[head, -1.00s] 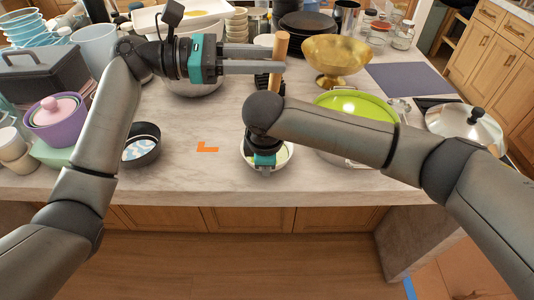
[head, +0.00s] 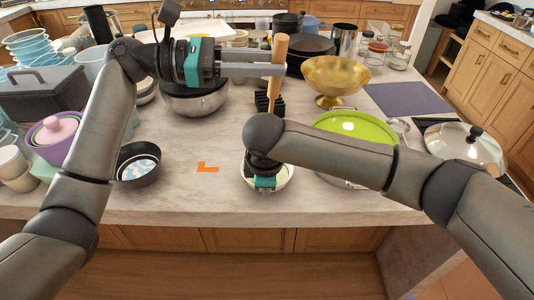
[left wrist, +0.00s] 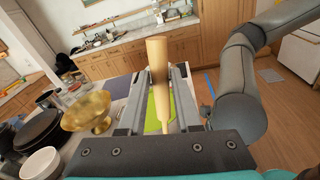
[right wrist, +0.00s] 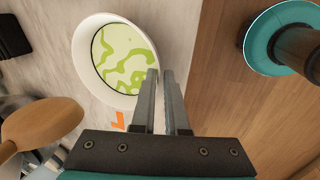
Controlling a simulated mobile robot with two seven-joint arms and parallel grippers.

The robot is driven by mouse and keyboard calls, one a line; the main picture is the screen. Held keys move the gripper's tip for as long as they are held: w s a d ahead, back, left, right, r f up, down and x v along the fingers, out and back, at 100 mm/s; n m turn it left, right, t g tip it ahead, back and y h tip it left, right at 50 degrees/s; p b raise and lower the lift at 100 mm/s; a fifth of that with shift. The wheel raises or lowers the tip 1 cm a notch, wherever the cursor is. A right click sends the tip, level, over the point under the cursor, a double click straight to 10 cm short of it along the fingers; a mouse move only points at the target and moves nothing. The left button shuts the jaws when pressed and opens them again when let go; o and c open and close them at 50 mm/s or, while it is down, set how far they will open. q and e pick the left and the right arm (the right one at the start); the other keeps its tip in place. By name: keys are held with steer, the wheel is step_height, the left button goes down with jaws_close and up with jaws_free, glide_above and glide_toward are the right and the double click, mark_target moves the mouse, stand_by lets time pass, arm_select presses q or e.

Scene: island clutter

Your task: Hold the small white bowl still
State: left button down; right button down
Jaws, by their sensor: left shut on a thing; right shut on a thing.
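The small white bowl (head: 288,178) stands on the counter near its front edge, partly hidden by my right arm in the head view. In the right wrist view the bowl (right wrist: 80,50) shows a white rim and a green and white patterned inside. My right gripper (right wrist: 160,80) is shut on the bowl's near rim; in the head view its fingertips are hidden. My left gripper (head: 272,63) is shut on a light wooden utensil (head: 279,48), held raised and slightly tilted behind the bowl. The utensil (left wrist: 158,70) also shows between the left fingers.
An orange corner mark (head: 207,167) lies left of the bowl, with bare counter around it. A dark round pan (head: 138,165) stands further left. A lime-green bowl (head: 355,125) is close on the right. A gold footed bowl (head: 337,75) and steel bowl (head: 193,100) stand behind.

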mark_target(274, 92)
arm_select(q)
steer(key=shift+w+a, duration=0.2)
steer(key=shift+w, duration=0.05)
steer(key=shift+f, duration=0.15)
steer(key=shift+s+d+f, duration=0.1)
steer(key=shift+s+f, duration=0.05)
steer(key=shift+f, duration=0.65)
steer(key=shift+s+d+f, duration=0.1)
steer(key=shift+s+f, duration=0.05)
steer(key=shift+f, duration=0.6)
steer(key=shift+s+d+f, duration=0.1)
steer(key=shift+s+f, duration=0.05)
steer(key=shift+f, duration=0.65)
steer(key=shift+w+a+f, duration=0.1)
steer(key=shift+w+f, duration=0.05)
steer(key=shift+f, duration=0.7)
steer(key=shift+w+a+f, duration=0.1)
steer(key=shift+w+f, duration=0.05)
steer(key=shift+f, duration=0.75)
steer(key=shift+w+a+f, duration=0.1)
steer(key=shift+w+f, duration=0.05)
steer(key=shift+f, duration=0.7)
